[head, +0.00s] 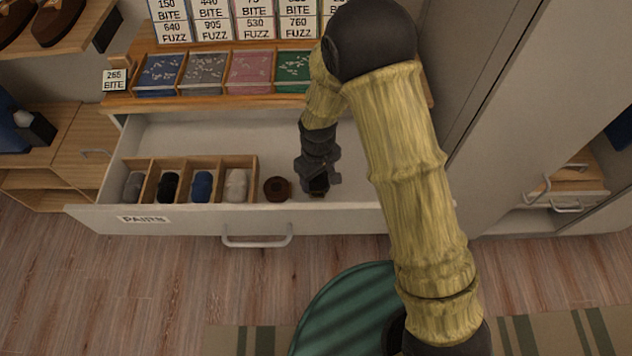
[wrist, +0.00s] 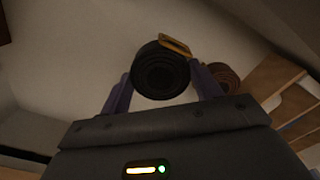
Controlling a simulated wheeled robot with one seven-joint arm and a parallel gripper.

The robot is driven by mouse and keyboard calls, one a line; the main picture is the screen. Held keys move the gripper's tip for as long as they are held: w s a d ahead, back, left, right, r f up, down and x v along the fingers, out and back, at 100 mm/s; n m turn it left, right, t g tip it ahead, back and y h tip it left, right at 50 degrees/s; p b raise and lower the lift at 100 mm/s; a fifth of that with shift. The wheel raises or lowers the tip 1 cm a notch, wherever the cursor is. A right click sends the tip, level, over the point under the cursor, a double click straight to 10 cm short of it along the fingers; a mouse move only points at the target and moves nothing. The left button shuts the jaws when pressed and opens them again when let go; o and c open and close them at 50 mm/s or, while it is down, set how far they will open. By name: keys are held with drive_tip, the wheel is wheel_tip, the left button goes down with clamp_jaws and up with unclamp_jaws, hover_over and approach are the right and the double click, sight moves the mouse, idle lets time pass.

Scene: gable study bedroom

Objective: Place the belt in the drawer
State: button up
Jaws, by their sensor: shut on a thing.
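My gripper (head: 318,184) is low inside the open drawer (head: 345,213), right of the wooden divider box. In the wrist view my gripper (wrist: 162,84) is shut on a dark rolled belt (wrist: 158,74) with a gold buckle, one finger on each side. The pale drawer floor is behind it; I cannot tell whether the belt touches it. In the head view the held belt is mostly hidden by my gripper. A brown rolled belt (head: 277,188) lies in the drawer just left of my gripper, and it also shows in the wrist view (wrist: 222,76).
The divider box (head: 207,161) holds several rolled socks at the drawer's left. A wooden rack (head: 125,101) of coloured packets stands above the drawer's back. A tall cabinet door (head: 505,90) rises on the right. A green round seat (head: 345,310) is in front.

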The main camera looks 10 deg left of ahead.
sight(317, 179)
drive_tip(key=shift+f, duration=1.85)
drive_tip(key=shift+f, duration=0.15)
drive_tip(key=o, duration=1.1)
drive_tip(key=shift+c, duration=0.2)
wheel_tip(317, 179, up, 12)
drive_tip(key=shift+r, duration=0.2)
